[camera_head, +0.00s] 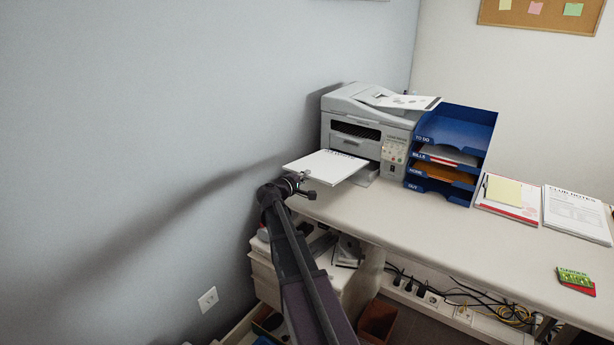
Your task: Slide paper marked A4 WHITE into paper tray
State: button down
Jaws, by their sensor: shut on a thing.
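A white stack of paper (324,167) is held level in front of the grey printer (356,138). Its far edge carries dark print too small to read and lies at the printer's lower front opening. My gripper (304,178) is shut on the near edge of the paper. The paper tray (364,178) juts out low at the printer's front, partly under the paper. How far the paper reaches into the printer is hard to tell.
A blue letter rack (462,128) stands right of the printer, holding papers. A pad with a yellow note (504,192), printed sheets (576,213) and a small green packet (574,278) lie on the desk (450,235). The wall is close on the left.

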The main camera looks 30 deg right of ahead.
jog(key=shift+f, duration=0.15)
jog(key=f+b, duration=0.1)
jog(key=b, duration=0.1)
jog(key=d+f+b, duration=0.1)
jog(key=f+b, duration=0.2)
jog(key=f, duration=0.1)
jog(key=shift+w+d+f+b, duration=0.25)
jog(key=shift+w+d+b, duration=0.15)
jog(key=shift+w+d+f, duration=0.1)
jog(key=shift+d, duration=0.05)
jog(key=shift+w+d, duration=0.15)
jog(key=shift+d, duration=0.1)
jog(key=shift+r+b+x, duration=0.1)
jog(key=shift+r+x, duration=0.05)
jog(key=shift+x, duration=1.9)
jog(key=shift+r+b+x, duration=0.1)
jog(key=shift+r+x, duration=0.05)
jog(key=shift+x, duration=1.85)
jog(key=shift+r+b+x, duration=0.1)
jog(key=shift+r+x, duration=0.05)
jog(key=shift+x, duration=1.9)
